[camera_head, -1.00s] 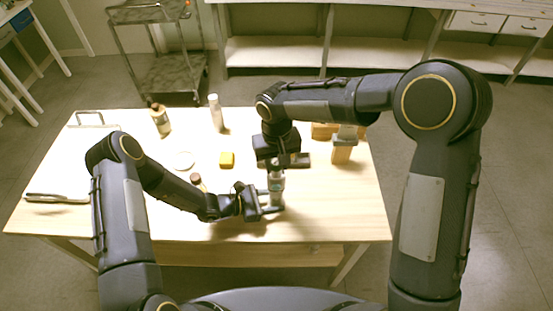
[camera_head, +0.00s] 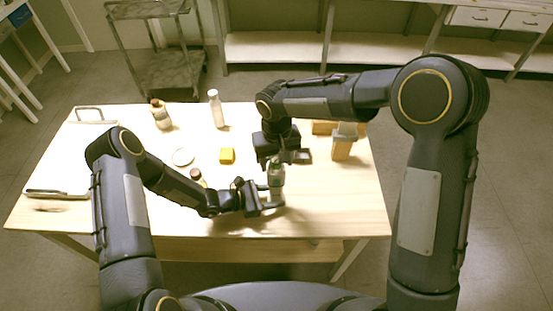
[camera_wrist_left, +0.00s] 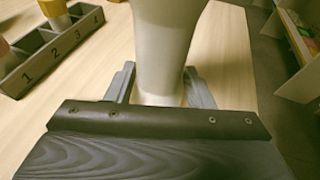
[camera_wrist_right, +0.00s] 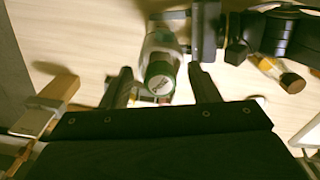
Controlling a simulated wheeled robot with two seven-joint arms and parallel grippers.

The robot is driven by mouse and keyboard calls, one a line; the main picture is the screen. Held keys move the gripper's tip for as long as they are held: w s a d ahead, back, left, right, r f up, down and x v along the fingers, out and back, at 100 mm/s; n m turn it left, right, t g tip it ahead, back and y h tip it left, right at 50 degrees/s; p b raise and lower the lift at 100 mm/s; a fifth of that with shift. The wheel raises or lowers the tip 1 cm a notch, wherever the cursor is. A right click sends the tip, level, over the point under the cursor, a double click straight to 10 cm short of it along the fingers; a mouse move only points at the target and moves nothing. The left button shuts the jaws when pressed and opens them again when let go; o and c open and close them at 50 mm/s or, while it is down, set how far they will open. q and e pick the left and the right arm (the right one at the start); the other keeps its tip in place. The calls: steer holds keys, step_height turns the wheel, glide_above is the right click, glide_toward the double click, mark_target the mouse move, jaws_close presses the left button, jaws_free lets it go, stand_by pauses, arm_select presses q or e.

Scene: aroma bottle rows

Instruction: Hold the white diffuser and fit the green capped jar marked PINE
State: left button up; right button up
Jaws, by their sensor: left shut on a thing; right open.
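The white diffuser (camera_wrist_left: 163,50) stands between the fingers of my left gripper (camera_wrist_left: 160,90), which is shut on it near its lower end. In the head view my left gripper (camera_head: 268,207) is low over the front of the table. The green-capped jar (camera_wrist_right: 160,72) sits upright at the diffuser's top, and its green cap also shows in the head view (camera_head: 276,166). The cap's marking is too small to read. My right gripper (camera_wrist_right: 163,88) is open, with its fingers apart on either side of the jar. The joint between jar and diffuser is hidden.
A numbered grey rack (camera_wrist_left: 50,52) shows in the left wrist view. A wooden block (camera_head: 342,148) stands right.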

stand_by(0.5)
steer(key=shift+r, duration=3.55)
arm_select(q)
steer(key=o, duration=0.8)
steer(key=shift+o, duration=0.2)
